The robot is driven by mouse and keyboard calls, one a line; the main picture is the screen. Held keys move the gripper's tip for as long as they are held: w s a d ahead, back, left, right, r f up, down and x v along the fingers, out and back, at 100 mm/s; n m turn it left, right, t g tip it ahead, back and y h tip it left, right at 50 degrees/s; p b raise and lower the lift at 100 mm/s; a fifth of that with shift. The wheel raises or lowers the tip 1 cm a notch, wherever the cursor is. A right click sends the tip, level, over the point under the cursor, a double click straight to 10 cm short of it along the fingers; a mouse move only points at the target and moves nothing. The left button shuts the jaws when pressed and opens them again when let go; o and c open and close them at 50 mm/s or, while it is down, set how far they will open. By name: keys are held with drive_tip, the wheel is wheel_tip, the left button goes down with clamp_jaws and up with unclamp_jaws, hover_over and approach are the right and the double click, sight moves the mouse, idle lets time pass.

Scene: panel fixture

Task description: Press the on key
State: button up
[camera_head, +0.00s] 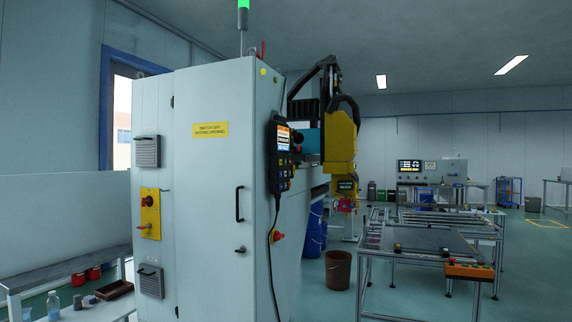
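No key can be read as "on" at this size. A black hand-held control panel (281,155) with a lit screen and several small coloured keys hangs on the edge of the tall grey cabinet (222,190). A yellow switch panel (150,213) with a red knob is on the cabinet's left face. An orange button box (469,270) with several buttons sits at the front edge of a metal-framed table on the right. My gripper is not in view.
A cable hangs below the control panel. A yellow machine head (342,140) stands behind the cabinet. A brown bin (338,269) and the framed table (430,246) stand to the right. A grey bench (65,272) is at the left.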

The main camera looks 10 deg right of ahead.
clamp_jaws()
idle(1.5)
